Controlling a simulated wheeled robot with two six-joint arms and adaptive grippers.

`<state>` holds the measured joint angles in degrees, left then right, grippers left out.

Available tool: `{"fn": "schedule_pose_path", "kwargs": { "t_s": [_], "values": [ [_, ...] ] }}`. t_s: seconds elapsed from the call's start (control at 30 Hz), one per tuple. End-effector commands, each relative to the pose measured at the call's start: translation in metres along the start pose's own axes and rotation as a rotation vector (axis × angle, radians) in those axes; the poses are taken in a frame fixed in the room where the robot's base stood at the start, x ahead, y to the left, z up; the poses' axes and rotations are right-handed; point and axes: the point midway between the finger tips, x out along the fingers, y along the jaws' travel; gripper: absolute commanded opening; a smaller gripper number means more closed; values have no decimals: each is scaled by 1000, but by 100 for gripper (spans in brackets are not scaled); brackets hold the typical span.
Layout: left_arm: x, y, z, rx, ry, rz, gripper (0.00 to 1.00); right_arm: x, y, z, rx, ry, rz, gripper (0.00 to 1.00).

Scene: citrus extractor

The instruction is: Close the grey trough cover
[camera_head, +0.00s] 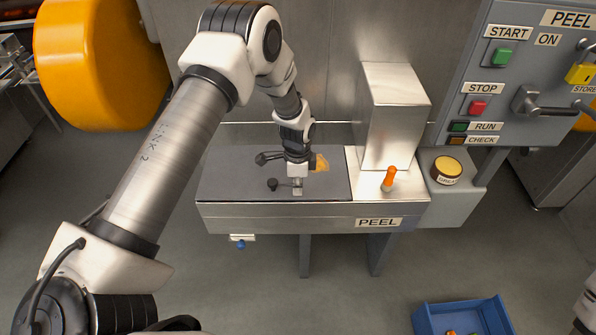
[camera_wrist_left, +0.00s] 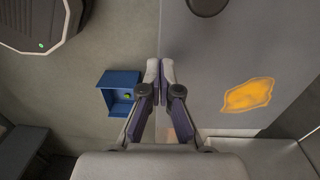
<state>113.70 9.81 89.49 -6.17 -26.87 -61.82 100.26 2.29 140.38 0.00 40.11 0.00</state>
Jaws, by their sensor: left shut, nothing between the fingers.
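The grey trough cover (camera_head: 228,178) is a dark grey flat panel on top of the metal trough marked PEEL. It appears to lie flat across the trough, and no opening shows. It has an orange patch (camera_head: 321,163) and a black knob (camera_head: 272,184) near its front edge. In the left wrist view the cover (camera_wrist_left: 205,70) fills the right side, with the orange patch on it. My left gripper (camera_head: 297,189) is over the front part of the cover, just right of the knob. Its fingertips (camera_wrist_left: 159,70) are together and empty. Whether they touch the cover I cannot tell. My right gripper is out of view.
A metal housing (camera_head: 395,120) and an orange-handled lever (camera_head: 389,178) stand right of the cover. A blue bin (camera_head: 462,318) sits on the floor in front. A large orange cylinder (camera_head: 100,60) is at upper left.

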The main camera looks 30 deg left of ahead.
Motion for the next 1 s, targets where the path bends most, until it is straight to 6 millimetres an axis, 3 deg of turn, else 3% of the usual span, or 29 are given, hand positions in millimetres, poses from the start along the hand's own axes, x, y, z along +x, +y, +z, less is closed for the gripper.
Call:
{"fn": "schedule_pose_path", "kwargs": {
  "t_s": [0.17,0.47,0.63,0.87,1.0],
  "values": [
    [16,0,0,0,0,-1,0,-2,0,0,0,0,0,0],
    [17,0,0,0,0,-1,0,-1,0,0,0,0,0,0],
    [37,0,0,0,0,0,0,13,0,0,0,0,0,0],
    [32,0,0,0,0,-1,0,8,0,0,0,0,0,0],
    [16,2,-1,-1,1,-2,0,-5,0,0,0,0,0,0]
  ]
}}
